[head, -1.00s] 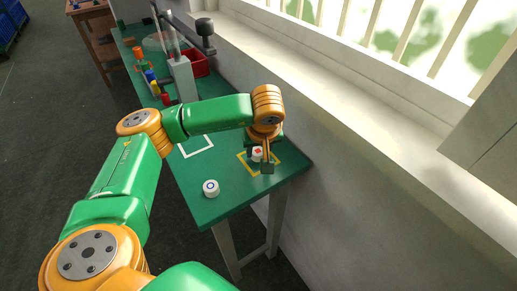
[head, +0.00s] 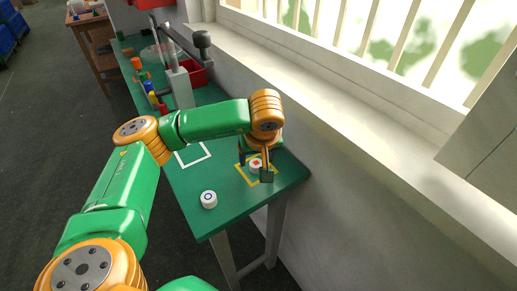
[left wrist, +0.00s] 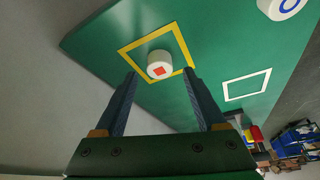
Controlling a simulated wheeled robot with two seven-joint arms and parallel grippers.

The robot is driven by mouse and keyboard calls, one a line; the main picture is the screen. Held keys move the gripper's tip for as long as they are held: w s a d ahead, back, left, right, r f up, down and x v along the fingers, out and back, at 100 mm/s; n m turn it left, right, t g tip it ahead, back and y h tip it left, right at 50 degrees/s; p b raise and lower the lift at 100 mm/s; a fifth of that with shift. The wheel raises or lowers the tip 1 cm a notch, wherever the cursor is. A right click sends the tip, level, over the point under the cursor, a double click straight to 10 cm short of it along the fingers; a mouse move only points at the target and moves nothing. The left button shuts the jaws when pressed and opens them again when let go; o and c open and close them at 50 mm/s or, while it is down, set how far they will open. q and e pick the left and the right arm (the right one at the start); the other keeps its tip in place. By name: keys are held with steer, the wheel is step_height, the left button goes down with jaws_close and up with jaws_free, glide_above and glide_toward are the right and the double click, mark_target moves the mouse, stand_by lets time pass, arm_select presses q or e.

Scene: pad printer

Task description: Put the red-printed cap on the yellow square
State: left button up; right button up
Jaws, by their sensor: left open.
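The red-printed cap (head: 256,162), white with a red square mark on top, stands upright inside the yellow square (head: 240,169) on the green table. In the left wrist view the cap (left wrist: 160,65) is near one side of the yellow outline (left wrist: 128,43), beyond my fingertips and apart from them. My left gripper (head: 256,168) is open above the cap, its fingers on either side. The open fingers also show in the left wrist view (left wrist: 159,74), with nothing held. My right gripper is not in view.
A cap with a blue ring (head: 208,199) stands near the table's front edge. An empty white square (head: 208,157) lies left of the yellow one. Bottles, a red bin (head: 196,75) and the printer (head: 180,87) are farther back. A wall and window sill (head: 290,110) run along the right.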

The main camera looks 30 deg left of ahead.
arm_select(q)
steer(key=p+v, duration=0.1)
steer(key=v, duration=0.9)
